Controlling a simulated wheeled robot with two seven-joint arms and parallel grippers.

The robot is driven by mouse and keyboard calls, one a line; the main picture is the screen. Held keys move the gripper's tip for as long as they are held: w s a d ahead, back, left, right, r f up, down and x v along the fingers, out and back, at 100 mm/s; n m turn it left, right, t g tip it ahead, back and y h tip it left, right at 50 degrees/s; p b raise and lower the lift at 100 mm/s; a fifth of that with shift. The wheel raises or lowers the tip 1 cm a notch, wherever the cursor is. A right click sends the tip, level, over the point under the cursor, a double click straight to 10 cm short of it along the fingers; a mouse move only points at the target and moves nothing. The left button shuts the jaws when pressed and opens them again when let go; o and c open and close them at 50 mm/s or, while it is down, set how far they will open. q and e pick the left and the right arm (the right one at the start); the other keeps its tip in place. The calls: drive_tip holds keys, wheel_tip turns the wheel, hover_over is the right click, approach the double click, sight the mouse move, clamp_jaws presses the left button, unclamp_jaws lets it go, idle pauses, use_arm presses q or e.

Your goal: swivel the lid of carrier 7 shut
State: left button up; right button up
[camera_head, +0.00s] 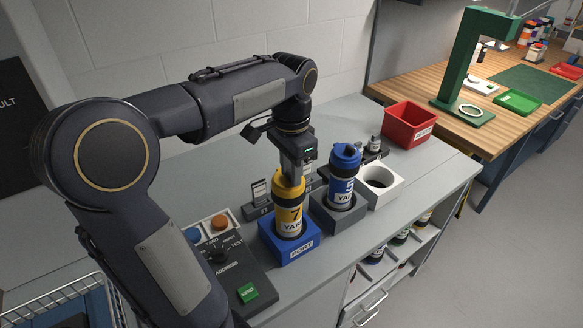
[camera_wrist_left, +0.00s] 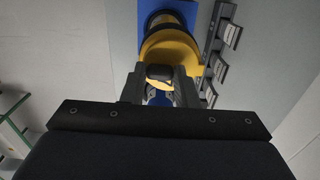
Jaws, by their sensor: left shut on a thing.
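Carrier 7 (camera_head: 289,215) is a yellow tube with a pale label band and a 7 on it. It stands upright in a blue block (camera_head: 290,247) in the head view. My left gripper (camera_head: 292,176) points down at its top, shut on its lid. In the left wrist view my fingers (camera_wrist_left: 160,88) close around a small dark part at the near side of the yellow top (camera_wrist_left: 172,50). My fingers hide part of the lid, so I cannot tell how far it is swivelled. My right gripper is in neither view.
A blue carrier 5 (camera_head: 342,182) stands in a grey block (camera_head: 338,213) close on the right. A white block with a round hole (camera_head: 380,181) and a red bin (camera_head: 408,124) are beyond. A control panel (camera_head: 230,262) with buttons is at the left.

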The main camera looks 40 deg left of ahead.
use_arm(q)
drive_tip(key=o, duration=1)
wheel_tip(320, 180, up, 8)
drive_tip(key=shift+f, duration=0.1)
drive_tip(key=s+d+f+n+t+h, duration=0.3)
drive_tip(key=s+d+f+n+t, duration=0.2)
drive_tip(key=s+d+f, duration=0.8)
drive_tip(key=shift+s+d+f+t+h, duration=0.3)
drive_tip(key=shift+s+d+h, duration=0.1)
drive_tip(key=shift+s, duration=0.25)
